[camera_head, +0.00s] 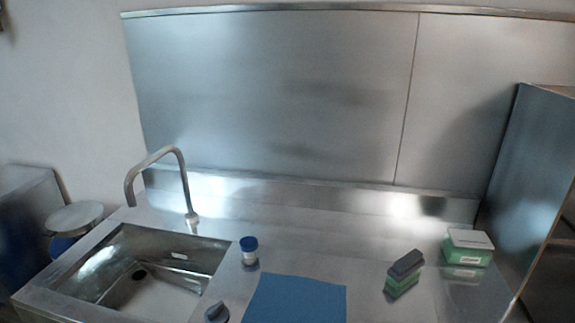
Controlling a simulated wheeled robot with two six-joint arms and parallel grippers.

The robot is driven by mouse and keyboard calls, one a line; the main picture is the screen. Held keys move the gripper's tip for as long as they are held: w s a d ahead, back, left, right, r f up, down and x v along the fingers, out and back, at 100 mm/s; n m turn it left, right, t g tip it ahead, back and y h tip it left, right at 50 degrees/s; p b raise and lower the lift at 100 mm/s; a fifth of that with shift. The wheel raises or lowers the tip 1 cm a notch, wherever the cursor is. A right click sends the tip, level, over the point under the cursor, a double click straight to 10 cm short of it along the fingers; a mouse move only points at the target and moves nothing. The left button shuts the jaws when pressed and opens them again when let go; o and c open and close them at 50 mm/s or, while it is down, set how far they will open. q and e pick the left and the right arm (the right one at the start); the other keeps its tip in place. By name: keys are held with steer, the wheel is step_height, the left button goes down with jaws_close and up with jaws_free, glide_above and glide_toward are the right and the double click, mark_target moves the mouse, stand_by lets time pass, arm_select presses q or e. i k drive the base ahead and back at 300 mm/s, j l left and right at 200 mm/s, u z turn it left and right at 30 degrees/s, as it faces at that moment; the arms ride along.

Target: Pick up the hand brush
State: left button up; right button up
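A block with a dark grey top and a green lower part (402,277) stands on the steel counter, right of the blue mat. It is the likeliest hand brush in the camera_head view, but I cannot make out bristles or a handle clearly. It stands apart from the things around it, set at an angle. A small dark grey rounded item (216,312) sits by the sink's right front corner; I cannot tell what it is. Neither of my grippers shows in this view.
A blue mat (295,300) lies at the front middle. A blue-lidded jar (249,251) stands by the sink (215,262) with its curved tap (185,185). A green box with a white lid (467,249) stands near the right steel panel (525,170). The back middle counter is clear.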

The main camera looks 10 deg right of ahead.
mark_target(404, 271)
steer(key=k+z, duration=0.1)
steer(key=z, duration=0.65)
